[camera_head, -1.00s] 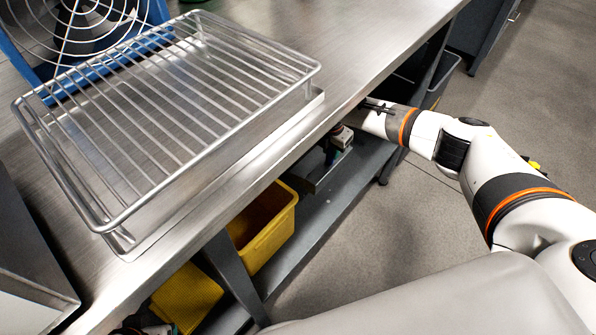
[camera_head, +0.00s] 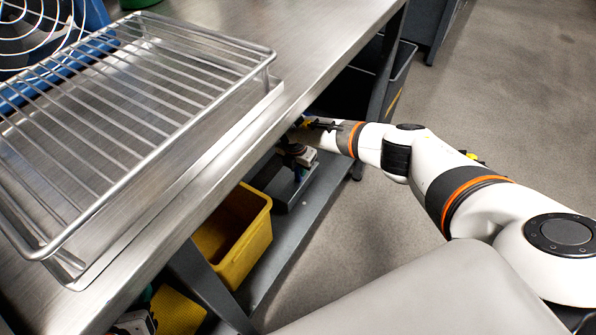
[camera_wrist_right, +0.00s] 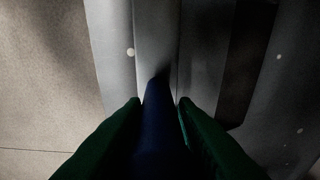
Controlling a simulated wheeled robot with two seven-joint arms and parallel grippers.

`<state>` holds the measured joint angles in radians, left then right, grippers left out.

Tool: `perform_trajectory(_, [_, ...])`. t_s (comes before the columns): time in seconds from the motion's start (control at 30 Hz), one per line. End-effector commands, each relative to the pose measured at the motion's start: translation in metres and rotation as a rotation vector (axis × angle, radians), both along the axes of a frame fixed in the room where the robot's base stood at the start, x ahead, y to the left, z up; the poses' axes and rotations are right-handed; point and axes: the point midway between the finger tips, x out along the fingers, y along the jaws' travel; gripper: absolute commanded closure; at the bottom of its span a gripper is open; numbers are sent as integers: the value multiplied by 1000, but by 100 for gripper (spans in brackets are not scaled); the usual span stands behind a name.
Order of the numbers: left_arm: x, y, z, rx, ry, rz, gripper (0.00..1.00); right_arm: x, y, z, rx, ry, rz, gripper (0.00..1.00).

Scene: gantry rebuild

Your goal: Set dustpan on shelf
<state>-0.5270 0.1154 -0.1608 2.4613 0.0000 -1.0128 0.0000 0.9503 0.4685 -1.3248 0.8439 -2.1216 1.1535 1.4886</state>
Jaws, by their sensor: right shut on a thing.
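My right arm (camera_head: 440,180) reaches in from the right, under the front edge of the steel table in the head view. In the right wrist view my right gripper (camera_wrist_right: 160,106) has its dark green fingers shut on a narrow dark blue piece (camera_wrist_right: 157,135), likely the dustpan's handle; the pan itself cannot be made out. In the head view the fingers are mostly hidden under the table. The lower grey shelf (camera_head: 275,262) runs beneath the tabletop. A dark flat thing (camera_head: 294,192) shows over it, too unclear to name.
A wire rack (camera_head: 120,110) stands on the steel tabletop (camera_head: 310,38), beside a blue fan (camera_head: 95,15). A yellow bin (camera_head: 245,255) sits low under the table. A table leg (camera_head: 205,285) stands near it. Floor (camera_head: 490,90) to the right is clear.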

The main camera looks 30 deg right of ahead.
Motion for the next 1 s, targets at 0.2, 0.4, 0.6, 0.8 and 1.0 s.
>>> perform_trajectory(0.2, [15, -7, 14, -28, -121, -9, 55, 1, 1, -10, 1, -2, 0, 100])
perform_trajectory(0.4, [15, -7, 16, -29, -126, -9, 55, 1, 1, -10, 1, -2, 1, 100])
perform_trajectory(0.6, [15, -7, 15, -29, -125, -9, 55, -1, 0, -12, 0, 1, 1, 52])
perform_trajectory(0.8, [15, -7, 15, -29, -124, -9, 55, 0, 0, -11, -1, 1, 1, 52])
perform_trajectory(1.0, [7, -3, 9, -14, -59, -3, 55, 0, 1, -4, 0, -1, 1, 52])
